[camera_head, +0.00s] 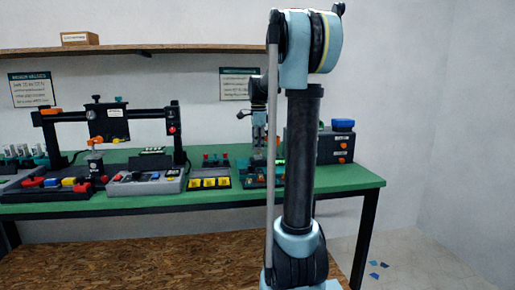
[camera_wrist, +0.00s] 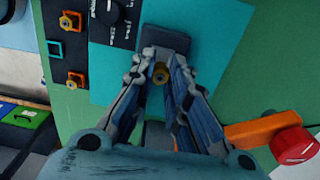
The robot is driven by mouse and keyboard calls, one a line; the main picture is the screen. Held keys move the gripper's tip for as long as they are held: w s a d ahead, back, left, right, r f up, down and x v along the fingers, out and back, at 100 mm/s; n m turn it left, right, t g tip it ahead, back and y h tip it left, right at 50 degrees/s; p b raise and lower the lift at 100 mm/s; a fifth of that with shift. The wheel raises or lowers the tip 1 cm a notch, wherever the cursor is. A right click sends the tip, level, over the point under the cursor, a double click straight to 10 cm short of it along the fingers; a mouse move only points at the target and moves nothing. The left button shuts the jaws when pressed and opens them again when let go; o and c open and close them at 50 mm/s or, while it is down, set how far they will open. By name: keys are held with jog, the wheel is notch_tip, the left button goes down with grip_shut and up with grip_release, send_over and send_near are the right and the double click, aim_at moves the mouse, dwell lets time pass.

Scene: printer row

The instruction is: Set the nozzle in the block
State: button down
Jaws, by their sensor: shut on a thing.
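My gripper (camera_wrist: 162,72) is shut on a small brass nozzle (camera_wrist: 160,75), which shows between the two fingers in the wrist view. Just beyond the fingertips is a dark grey block (camera_wrist: 166,38) against a teal panel. I cannot tell whether the nozzle touches the block or sits in it; the fingers hide part of both. In the head view my gripper (camera_head: 258,150) points down over a teal fixture (camera_head: 254,180) on the green bench, partly hidden behind my own arm.
An orange bar with a red knob (camera_wrist: 292,145) lies at right. A black printer frame (camera_head: 108,112) and yellow-marked tray (camera_head: 208,183) stand left on the green bench (camera_head: 350,180).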

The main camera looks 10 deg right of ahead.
jog(key=shift+f, duration=0.85)
dwell(0.3)
jog(key=c, duration=1.5)
grip_release()
jog(key=shift+r, duration=0.1)
notch_tip(320, 180, up, 12)
jog(key=shift+w+f, duration=0.15)
